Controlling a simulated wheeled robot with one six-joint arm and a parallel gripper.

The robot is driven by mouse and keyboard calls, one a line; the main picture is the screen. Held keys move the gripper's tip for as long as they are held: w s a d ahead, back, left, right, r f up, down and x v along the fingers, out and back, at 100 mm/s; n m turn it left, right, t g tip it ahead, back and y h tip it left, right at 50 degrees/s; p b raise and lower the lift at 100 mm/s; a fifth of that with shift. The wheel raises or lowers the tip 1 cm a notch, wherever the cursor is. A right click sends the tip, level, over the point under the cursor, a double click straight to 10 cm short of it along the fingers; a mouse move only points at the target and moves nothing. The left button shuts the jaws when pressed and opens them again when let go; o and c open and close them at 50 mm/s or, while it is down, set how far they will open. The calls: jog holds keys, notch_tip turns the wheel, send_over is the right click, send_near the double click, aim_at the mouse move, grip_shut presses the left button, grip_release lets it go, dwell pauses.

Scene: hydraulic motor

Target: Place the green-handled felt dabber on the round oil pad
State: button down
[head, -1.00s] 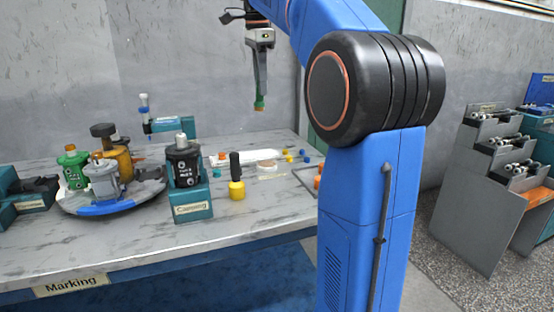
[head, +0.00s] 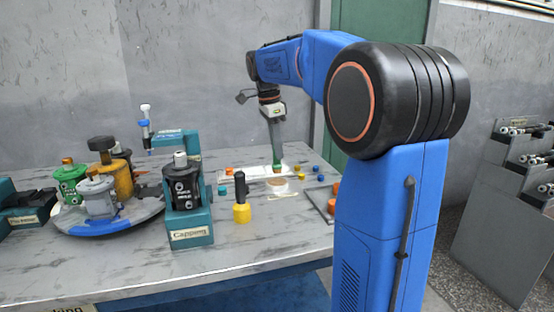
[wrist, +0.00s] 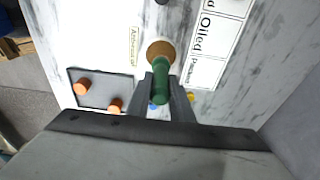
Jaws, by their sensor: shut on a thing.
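My gripper (head: 276,158) is shut on the green-handled felt dabber (head: 277,168) and points down over the table. In the wrist view, the dabber's green handle (wrist: 160,82) lies between the fingertips (wrist: 168,95). The round oil pad (head: 278,183) is a small pale disc on the table, just below the dabber in the head view. In the wrist view, the round oil pad shows as a brown disc (wrist: 151,46) at the handle's far end. The felt tip is hidden, and I cannot tell whether it touches the pad.
A white printed card (wrist: 215,35) lies beside the pad. A grey tray (wrist: 95,95) holds orange caps. A yellow-based tool with a black handle (head: 241,212) and the teal capping stand (head: 190,228) stand left of the pad. Small blue and yellow parts lie near it.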

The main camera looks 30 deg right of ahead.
aim_at(278, 164)
jog(key=shift+f, duration=1.8)
jog(key=c, duration=1.6)
grip_release()
jog(key=shift+f, duration=0.1)
jog(key=shift+o, duration=0.2)
notch_tip(278, 164, up, 12)
jog(key=a, duration=0.1)
jog(key=shift+w+a, duration=0.25)
jog(key=shift+a, duration=0.15)
